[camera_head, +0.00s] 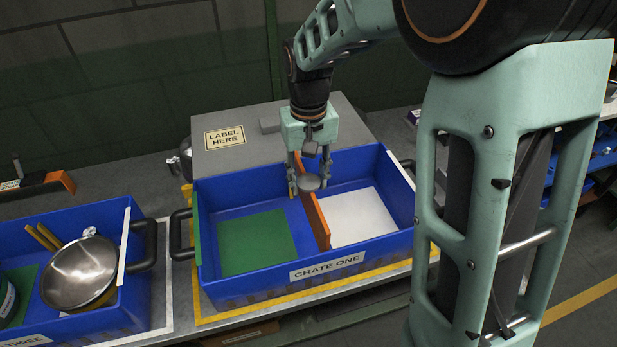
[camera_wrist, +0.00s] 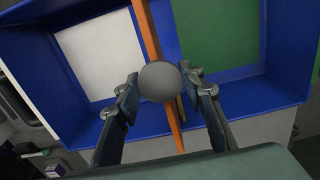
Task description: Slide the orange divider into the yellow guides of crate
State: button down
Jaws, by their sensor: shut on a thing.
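The orange divider (camera_head: 315,221) stands on edge inside the blue crate one (camera_head: 230,290), between a green floor panel and a white one. My gripper (camera_head: 311,184) is at the divider's far end, with its fingers around a grey round piece (camera_wrist: 160,81) at the divider's top; this hides part of the divider. In the wrist view the divider (camera_wrist: 147,28) runs lengthwise between my fingers. A yellow guide (camera_head: 291,186) shows by the left finger at the far wall. The near guide is hidden, and I cannot tell whether the divider's ends sit inside the guides.
A second blue crate (camera_head: 130,285) at left holds a metal bowl (camera_head: 79,272) and other items. A grey box (camera_head: 235,160) with a label stands behind crate one. Crate one's black side handle (camera_head: 180,235) lies close to the left crate's handle.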

aim_at(309, 202)
jog(key=shift+f+b, duration=2.65)
jog(key=shift+f, duration=1.25)
jog(key=c, duration=1.2)
grip_release()
notch_tip(309, 202, up, 12)
jog(key=shift+r, duration=0.1)
